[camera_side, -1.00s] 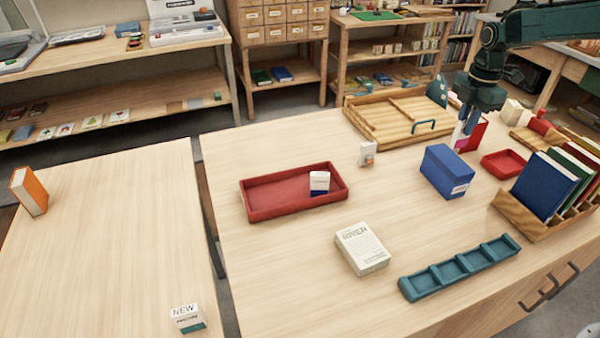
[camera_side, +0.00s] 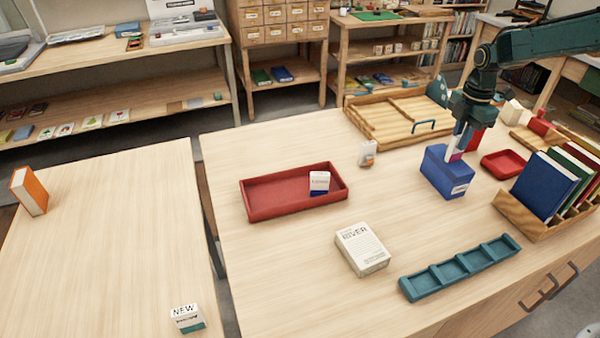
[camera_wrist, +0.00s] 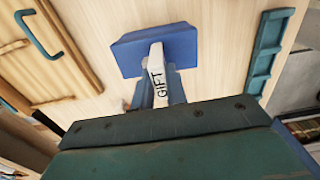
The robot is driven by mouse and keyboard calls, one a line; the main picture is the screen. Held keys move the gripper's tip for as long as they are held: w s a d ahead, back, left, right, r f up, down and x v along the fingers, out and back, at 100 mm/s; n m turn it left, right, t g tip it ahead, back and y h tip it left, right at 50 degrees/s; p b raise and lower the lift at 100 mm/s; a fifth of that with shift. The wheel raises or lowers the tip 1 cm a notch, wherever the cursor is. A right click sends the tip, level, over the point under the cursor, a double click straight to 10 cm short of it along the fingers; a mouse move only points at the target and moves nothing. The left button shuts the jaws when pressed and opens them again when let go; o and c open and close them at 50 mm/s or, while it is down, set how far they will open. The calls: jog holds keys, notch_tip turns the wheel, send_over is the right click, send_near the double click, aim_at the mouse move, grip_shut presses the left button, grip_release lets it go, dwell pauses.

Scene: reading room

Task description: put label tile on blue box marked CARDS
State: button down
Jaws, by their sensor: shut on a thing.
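The blue box (camera_side: 440,172) stands on the table right of centre, with a white label on its front too small to read. My gripper (camera_side: 455,153) points down at the top of this box. In the wrist view my gripper (camera_wrist: 160,92) is shut on a white label tile (camera_wrist: 157,68) lettered GIFT. The tile's far end overlaps the blue box (camera_wrist: 185,50) there. I cannot tell whether the tile touches the box's top. In the side view the tile is mostly hidden by the fingers.
A red tray (camera_side: 262,205) holds a small white-and-blue box. A white box (camera_side: 361,250) and a teal divided tray (camera_side: 460,268) lie in front. A wooden rack of books (camera_side: 525,215) stands right, a red tray (camera_side: 503,163) near it. A wooden tray (camera_side: 375,125) is behind.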

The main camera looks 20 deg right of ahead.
jog(key=shift+f, duration=0.15)
jog(key=c, duration=1.4)
grip_release()
notch_tip(320, 180, up, 12)
jog(key=shift+r, duration=0.2)
